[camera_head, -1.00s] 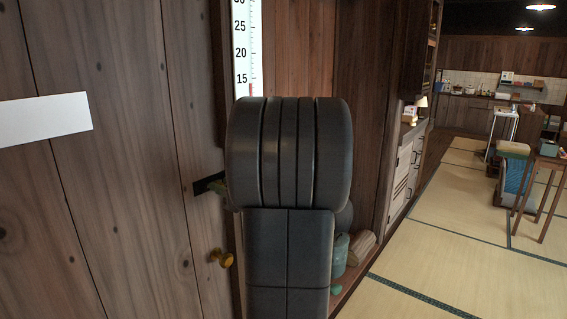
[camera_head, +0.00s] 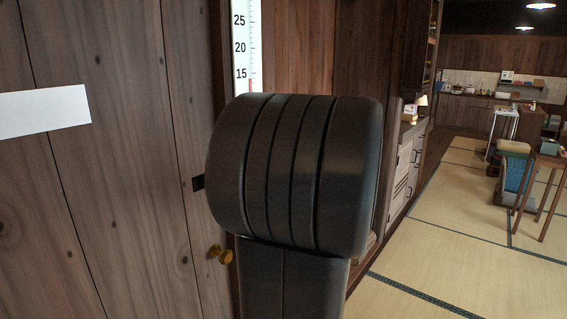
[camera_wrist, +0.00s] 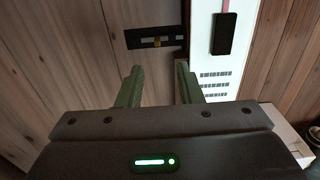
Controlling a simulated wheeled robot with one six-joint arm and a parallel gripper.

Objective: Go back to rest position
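My gripper (camera_wrist: 160,78) shows in the wrist view, with its two green fingers apart and nothing between them. Beyond the fingertips, a dark latch plate with a small brass part (camera_wrist: 150,38) is fixed to the wooden door; the fingers look clear of it. In the head view my dark arm fills the middle and hides the gripper. The edge of the latch plate (camera_head: 198,183) shows left of the arm, and a brass knob (camera_head: 220,254) sits below it on the door (camera_head: 110,200).
A tall white thermometer (camera_head: 242,45) hangs right of the door and also shows in the wrist view (camera_wrist: 205,60). A white sheet (camera_head: 45,110) is on the door. Open tatami floor (camera_head: 440,235) lies to the right, with a stool (camera_head: 513,148) and a small wooden table (camera_head: 545,162).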

